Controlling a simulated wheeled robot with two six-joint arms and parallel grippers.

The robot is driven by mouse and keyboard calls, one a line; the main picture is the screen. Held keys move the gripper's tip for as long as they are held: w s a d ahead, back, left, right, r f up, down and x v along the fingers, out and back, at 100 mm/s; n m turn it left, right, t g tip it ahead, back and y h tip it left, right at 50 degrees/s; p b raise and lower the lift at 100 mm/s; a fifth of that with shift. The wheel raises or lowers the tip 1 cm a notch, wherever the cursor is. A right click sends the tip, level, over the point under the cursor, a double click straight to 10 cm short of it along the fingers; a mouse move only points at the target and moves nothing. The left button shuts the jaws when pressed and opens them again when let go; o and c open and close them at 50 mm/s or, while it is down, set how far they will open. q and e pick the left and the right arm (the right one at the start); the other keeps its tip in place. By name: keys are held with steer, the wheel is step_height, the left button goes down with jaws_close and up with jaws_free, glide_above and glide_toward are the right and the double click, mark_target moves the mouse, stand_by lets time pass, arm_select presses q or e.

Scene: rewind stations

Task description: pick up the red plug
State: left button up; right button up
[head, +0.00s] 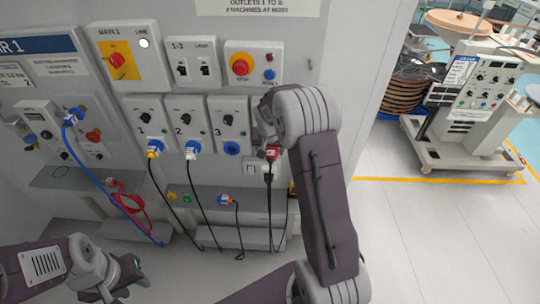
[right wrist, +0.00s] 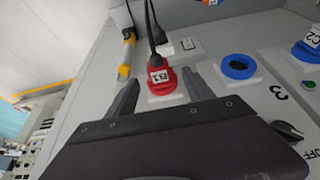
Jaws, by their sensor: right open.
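The red plug (right wrist: 161,81) carries a white label reading B1 and has a black cable. In the right wrist view it sits at a pale plate on the panel, between the two fingers of my open right gripper (right wrist: 163,85); I cannot tell whether they touch it. In the head view the red plug (head: 272,153) shows just below my right gripper (head: 266,138), partly hidden by it. My left gripper (head: 128,280) is low at the left, away from the panel, and its finger gap is unclear.
Blue socket 3 (head: 231,148) is left of the red plug in the head view. A yellow plug (head: 153,152) and a blue plug (head: 191,153) trail black cables. A shelf (head: 205,198) runs below. The floor to the right (head: 440,230) is clear.

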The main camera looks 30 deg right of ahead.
mark_target(271, 155)
steer(key=p+x, duration=0.1)
steer(key=x, duration=0.4)
steer(key=shift+s+d+f, duration=0.1)
steer(key=shift+s+d, duration=0.05)
steer(key=shift+d, duration=0.05)
steer(key=shift+f, duration=0.15)
arm_select(q)
steer(key=shift+d+r, duration=0.15)
steer(key=shift+r, duration=0.4)
arm_select(e)
steer(key=shift+a, duration=0.1)
jaws_close()
